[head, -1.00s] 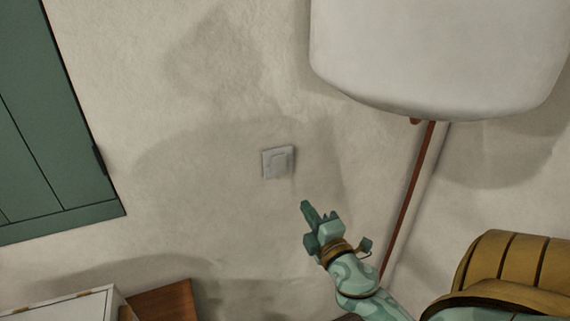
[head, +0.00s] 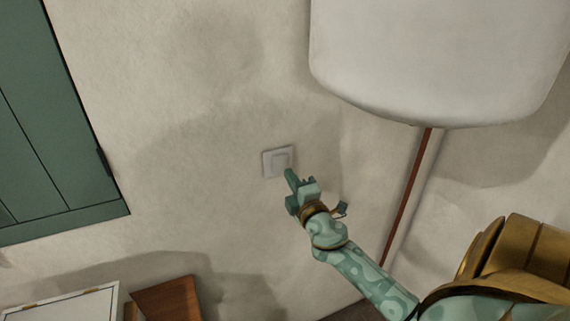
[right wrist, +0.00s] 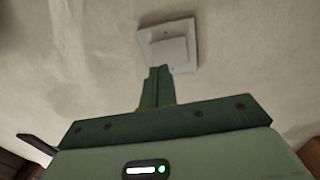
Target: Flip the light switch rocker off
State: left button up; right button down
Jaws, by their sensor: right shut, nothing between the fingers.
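The light switch (head: 271,161) is a pale square plate with a raised rocker on the wall, near the middle of the head view. It also shows at the top of the right wrist view (right wrist: 152,36), its rocker (right wrist: 168,52) facing my fingers. My right gripper (head: 289,172) is shut and empty, its fingertips at the plate's lower right in the head view. In the right wrist view the closed fingertips (right wrist: 159,70) overlap the rocker's lower edge. I cannot tell whether they touch it. My left gripper is not in view.
A large white tank (head: 435,65) hangs at the upper right, with a red-brown pipe (head: 408,195) below it. A green shutter or door (head: 55,130) is at the left. A white box (head: 70,306) and a brown wooden piece (head: 168,300) stand at the lower left. The wall around the switch is clear.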

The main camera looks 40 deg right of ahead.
aim_at(281, 160)
jog(key=shift+x, duration=2.2)
jog(key=shift+p, duration=0.3)
jog(key=shift+w+r+p, duration=0.1)
jog(key=shift+r+p, duration=0.15)
jog(key=shift+p, duration=0.55)
jog(key=shift+f, duration=0.2)
